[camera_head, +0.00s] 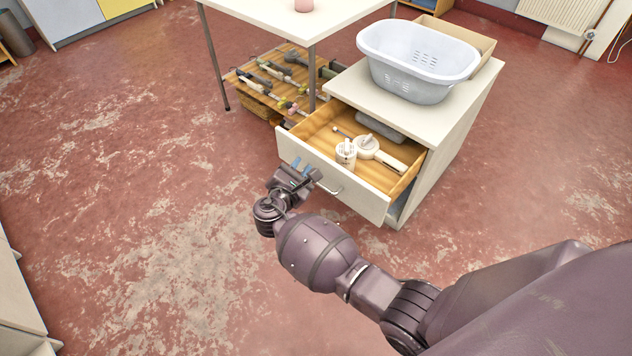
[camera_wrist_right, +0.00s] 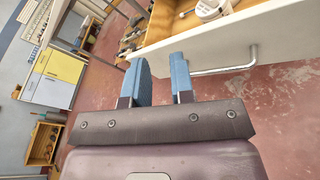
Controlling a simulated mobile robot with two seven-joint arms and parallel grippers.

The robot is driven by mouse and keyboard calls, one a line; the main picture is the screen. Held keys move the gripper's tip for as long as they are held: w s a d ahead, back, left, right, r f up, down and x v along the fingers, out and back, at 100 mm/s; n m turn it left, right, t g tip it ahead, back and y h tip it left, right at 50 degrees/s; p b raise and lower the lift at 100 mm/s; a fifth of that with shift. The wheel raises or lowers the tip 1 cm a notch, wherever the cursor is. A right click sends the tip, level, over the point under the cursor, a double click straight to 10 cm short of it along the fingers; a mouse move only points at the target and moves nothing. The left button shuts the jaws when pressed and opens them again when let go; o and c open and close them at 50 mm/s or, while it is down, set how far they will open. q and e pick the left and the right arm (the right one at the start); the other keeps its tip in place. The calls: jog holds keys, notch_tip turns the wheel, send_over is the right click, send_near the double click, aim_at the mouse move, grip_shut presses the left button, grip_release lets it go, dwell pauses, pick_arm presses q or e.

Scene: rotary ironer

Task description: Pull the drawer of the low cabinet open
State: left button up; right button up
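The low cabinet (camera_head: 468,108) is white and stands at the right of the head view. Its drawer (camera_head: 357,187) is pulled well out, showing a wooden inside with a white jar, another round white item and a grey roll. The drawer's metal bar handle (camera_head: 329,186) is on its front; it also shows in the right wrist view (camera_wrist_right: 226,70). My right gripper (camera_head: 302,168) is in front of the drawer, beside the left part of the handle. In the wrist view its blue fingers (camera_wrist_right: 160,80) are apart, with nothing between them; the handle lies outside them. My left gripper is not in view.
A light grey laundry basket (camera_head: 418,62) stands on the cabinet top, in front of a cardboard box (camera_head: 462,34). A white table (camera_head: 297,14) with thin legs is to the left, with a wooden rack of tools (camera_head: 275,80) under it. Red worn floor is clear at left.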

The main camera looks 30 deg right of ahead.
notch_tip(320, 180, down, 6)
jog(key=s+n+b, duration=0.1)
jog(key=n, duration=0.9)
jog(key=n+b, duration=0.2)
jog(key=n, duration=1.1)
send_near(318, 183)
jog(key=shift+n, duration=0.3)
jog(key=b+x, duration=0.1)
jog(key=x, duration=0.2)
jog(key=b+x, duration=0.1)
jog(key=x, duration=0.3)
jog(key=b+x, duration=0.1)
jog(key=x, duration=0.2)
jog(key=shift+w+f+b, duration=0.2)
jog(key=shift+f+b, duration=0.15)
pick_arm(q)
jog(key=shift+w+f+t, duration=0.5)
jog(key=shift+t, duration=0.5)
pick_arm(e)
jog(key=shift+w+d+r, duration=0.1)
jog(key=shift+w, duration=0.05)
grip_shut()
